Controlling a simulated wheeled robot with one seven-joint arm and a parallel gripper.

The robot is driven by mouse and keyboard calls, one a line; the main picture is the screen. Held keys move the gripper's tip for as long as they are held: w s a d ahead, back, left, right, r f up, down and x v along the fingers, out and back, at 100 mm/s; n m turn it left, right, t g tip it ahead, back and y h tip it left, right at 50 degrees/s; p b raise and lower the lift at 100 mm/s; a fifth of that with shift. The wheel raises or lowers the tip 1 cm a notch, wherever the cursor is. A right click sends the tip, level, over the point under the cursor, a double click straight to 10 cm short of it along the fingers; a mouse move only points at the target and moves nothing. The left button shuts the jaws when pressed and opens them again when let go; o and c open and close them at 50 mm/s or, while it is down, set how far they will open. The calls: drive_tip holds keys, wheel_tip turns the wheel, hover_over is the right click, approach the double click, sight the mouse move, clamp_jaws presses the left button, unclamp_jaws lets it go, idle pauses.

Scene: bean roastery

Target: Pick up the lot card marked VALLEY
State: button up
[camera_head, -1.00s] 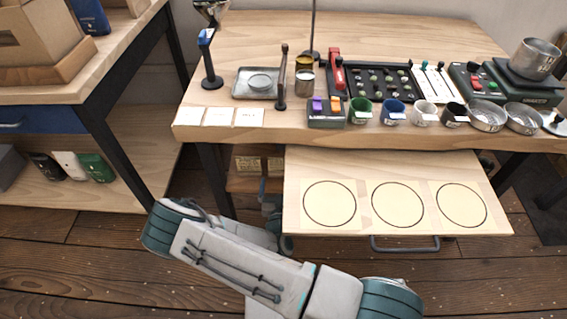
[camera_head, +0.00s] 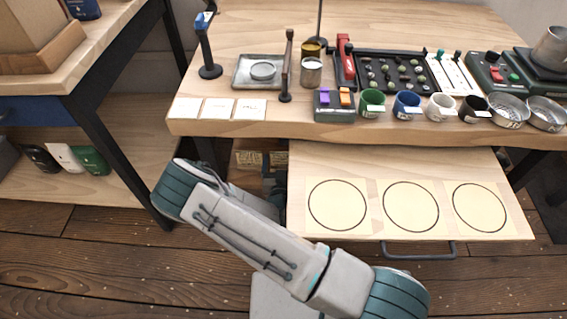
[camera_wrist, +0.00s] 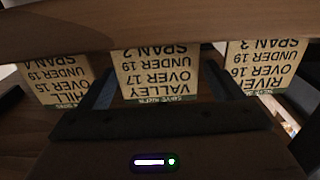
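The VALLEY lot card (camera_wrist: 156,72) is a tan card with black print, upside down in the middle of the wrist view. It reads OVER 17, UNDER 19, SPAN 2 and has a green strip along its lower edge. My gripper (camera_wrist: 158,88) is open, with a dark finger on either side of this card. I cannot tell whether they touch it. The HILL card (camera_wrist: 58,80) is to the left and the RIVER card (camera_wrist: 264,66) to the right. In the head view, tan cards (camera_head: 249,159) show under the table; my arm hides the gripper there.
A wooden board edge (camera_wrist: 150,25) crosses the top of the wrist view, close to the cards. In the head view, the pulled-out drawer (camera_head: 333,165) with three circles is right of the cards. The table (camera_head: 215,145) above holds white cards, cups and trays.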

drive_tip(key=shift+d, duration=0.15)
drive_tip(key=c, duration=0.6)
drive_tip(key=shift+r, duration=0.15)
